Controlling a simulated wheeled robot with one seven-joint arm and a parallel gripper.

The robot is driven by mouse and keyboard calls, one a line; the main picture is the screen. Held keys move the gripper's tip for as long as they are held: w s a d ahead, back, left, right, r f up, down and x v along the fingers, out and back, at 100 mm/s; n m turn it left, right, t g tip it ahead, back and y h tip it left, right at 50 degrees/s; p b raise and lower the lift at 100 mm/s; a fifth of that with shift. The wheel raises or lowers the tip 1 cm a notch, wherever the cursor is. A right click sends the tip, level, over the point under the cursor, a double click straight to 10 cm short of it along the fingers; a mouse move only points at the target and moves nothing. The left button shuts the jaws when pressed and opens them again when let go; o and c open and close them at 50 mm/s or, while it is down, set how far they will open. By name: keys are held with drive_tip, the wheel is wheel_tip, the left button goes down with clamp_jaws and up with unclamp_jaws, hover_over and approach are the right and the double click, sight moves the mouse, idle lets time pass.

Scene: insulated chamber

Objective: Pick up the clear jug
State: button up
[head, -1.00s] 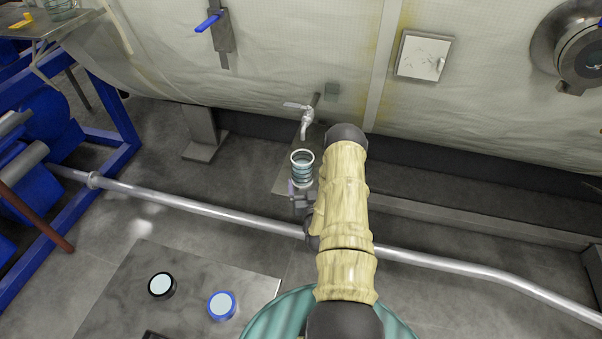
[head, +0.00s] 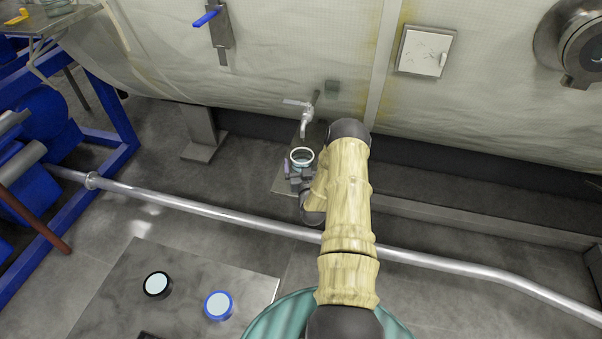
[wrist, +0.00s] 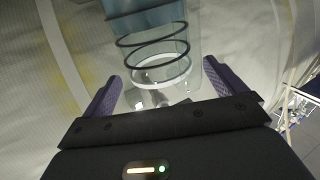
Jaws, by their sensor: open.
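The clear jug (head: 301,158) stands below the metal tap at the chamber wall, its pale round rim facing up. In the wrist view the jug (wrist: 152,50) is see-through with dark rings and fills the space ahead of and between the fingers. My gripper (head: 300,180) is at the near side of the jug in the head view. In the wrist view my gripper (wrist: 160,88) is open, with one purple finger pad on each side of the jug's end. I see no clear contact. The jug's lower part is hidden by my gripper in the head view.
The tap (head: 305,118) is just above and behind the jug. A long metal pipe (head: 230,222) runs across the floor under my arm. A blue frame (head: 110,170) stands left. Black-rimmed (head: 157,285) and blue-rimmed (head: 218,305) round items sit on a plate at front left.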

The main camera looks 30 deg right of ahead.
drive_tip(key=shift+w+d, duration=0.25)
drive_tip(key=shift+w, duration=0.35)
drive_tip(key=shift+s, duration=0.15)
drive_tip(key=shift+d, duration=0.1)
drive_tip(key=shift+c, duration=0.3)
drive_tip(key=c, duration=1.8)
drive_tip(key=shift+c, duration=0.2)
drive_tip(key=shift+r, duration=0.2)
